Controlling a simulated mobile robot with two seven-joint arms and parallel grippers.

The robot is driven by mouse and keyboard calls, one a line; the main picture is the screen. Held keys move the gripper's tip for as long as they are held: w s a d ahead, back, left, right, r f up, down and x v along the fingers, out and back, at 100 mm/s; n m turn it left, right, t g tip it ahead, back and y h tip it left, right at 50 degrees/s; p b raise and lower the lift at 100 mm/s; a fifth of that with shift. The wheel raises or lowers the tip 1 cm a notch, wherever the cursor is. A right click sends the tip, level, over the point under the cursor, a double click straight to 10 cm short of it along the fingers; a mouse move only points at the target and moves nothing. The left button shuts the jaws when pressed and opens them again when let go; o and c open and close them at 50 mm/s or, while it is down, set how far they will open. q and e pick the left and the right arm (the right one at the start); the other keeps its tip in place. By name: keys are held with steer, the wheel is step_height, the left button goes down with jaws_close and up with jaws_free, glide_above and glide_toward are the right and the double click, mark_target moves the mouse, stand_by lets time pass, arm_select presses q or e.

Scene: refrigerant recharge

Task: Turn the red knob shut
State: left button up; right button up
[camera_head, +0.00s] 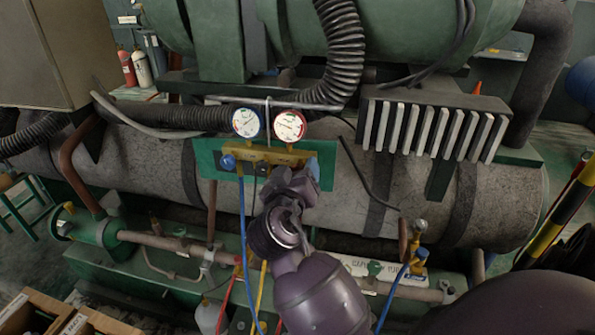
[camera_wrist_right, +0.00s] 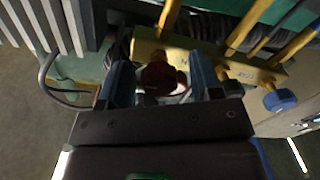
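The yellow brass gauge manifold (camera_head: 262,155) is mounted on a green plate, with a blue-rimmed gauge (camera_head: 246,122) and a red-rimmed gauge (camera_head: 290,126) above it. My right gripper (camera_head: 303,172) is at the manifold's right end and hides the red knob in the head view. In the right wrist view, the dark red knob (camera_wrist_right: 161,79) sits between the two fingers of my right gripper (camera_wrist_right: 161,82). The fingers are apart, with a visible gap on each side of the knob. My left gripper is not in view.
A blue knob (camera_head: 228,162) is on the manifold's left end. Blue, yellow and red hoses hang below. A finned block (camera_head: 435,125) and a black corrugated hose (camera_head: 345,50) are near the manifold. Cardboard boxes (camera_head: 50,315) stand at lower left.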

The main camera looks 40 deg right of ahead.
steer(key=v, duration=0.7)
steer(key=shift+a+b, duration=0.15)
steer(key=shift+b, duration=0.2)
steer(key=shift+s, duration=0.1)
stand_by(0.3)
